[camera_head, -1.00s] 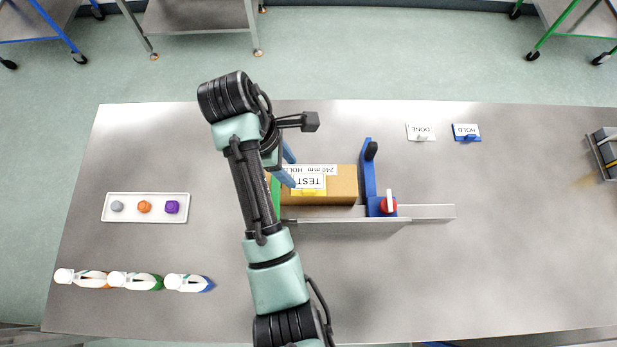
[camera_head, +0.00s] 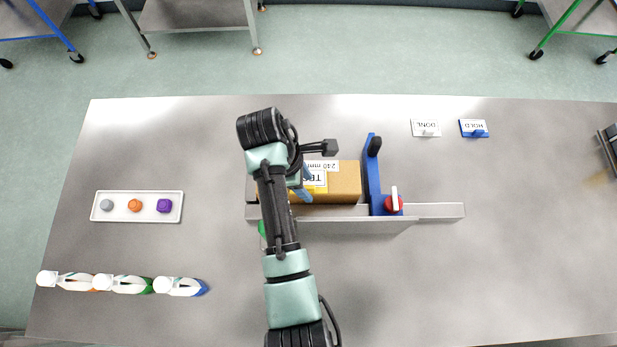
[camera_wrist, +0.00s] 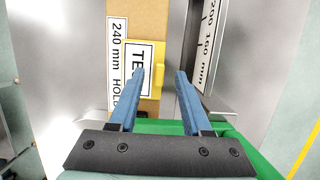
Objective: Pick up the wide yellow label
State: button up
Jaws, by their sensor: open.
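The wide yellow label (camera_head: 321,185) carries a white panel whose visible letters are "TE", and lies on the brown box (camera_head: 345,180). In the wrist view the label (camera_wrist: 158,54) sits just ahead of my fingers, and a yellow tab (camera_wrist: 155,90) on it shows between them. My gripper (camera_wrist: 161,76) is open and empty, with blue fingers on either side of the tab. I cannot tell how far above it the fingertips are. In the head view my gripper (camera_head: 303,184) and arm hide the label's left part.
The box rests against a grey rail (camera_head: 435,211) with a blue upright stop (camera_head: 372,170) and red knob. White (camera_head: 426,128) and blue (camera_head: 474,128) tags lie at the back right. A tray (camera_head: 121,193) of caps and several bottles (camera_head: 180,287) are at the left.

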aim_at(307, 187)
jog(key=shift+d+f, duration=0.1)
jog(key=shift+f, duration=0.3)
jog(key=shift+c, duration=0.3)
grip_shut()
notch_tip(307, 187, up, 9)
jog(key=shift+f, duration=0.2)
jog(key=shift+r+p, duration=0.75)
jog(key=shift+p, duration=0.25)
